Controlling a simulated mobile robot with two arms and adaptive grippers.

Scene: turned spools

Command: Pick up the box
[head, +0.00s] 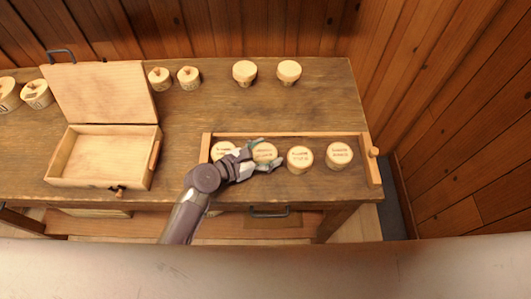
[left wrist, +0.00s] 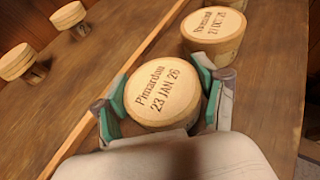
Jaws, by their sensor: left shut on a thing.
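A pale wooden box (head: 103,160) with a hinged lid standing open (head: 104,93) sits on the left of the table. It appears empty. My left gripper (head: 265,154) is away to its right, shut on a round wooden piece, second from the left in a row. In the left wrist view, this round piece (left wrist: 163,92) reads "Pinardon 23 JAN 26", and the teal pads of my left gripper (left wrist: 164,102) are on either side of it. I cannot tell whether it is lifted. My right gripper is not in view.
More round pieces stand close by in the row, including one to the right (head: 300,159) and the rightmost (head: 339,155). A wooden rail (head: 290,136) runs behind them. Several others stand at the back, such as this one (head: 245,71). The middle of the tabletop (head: 215,108) is clear.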

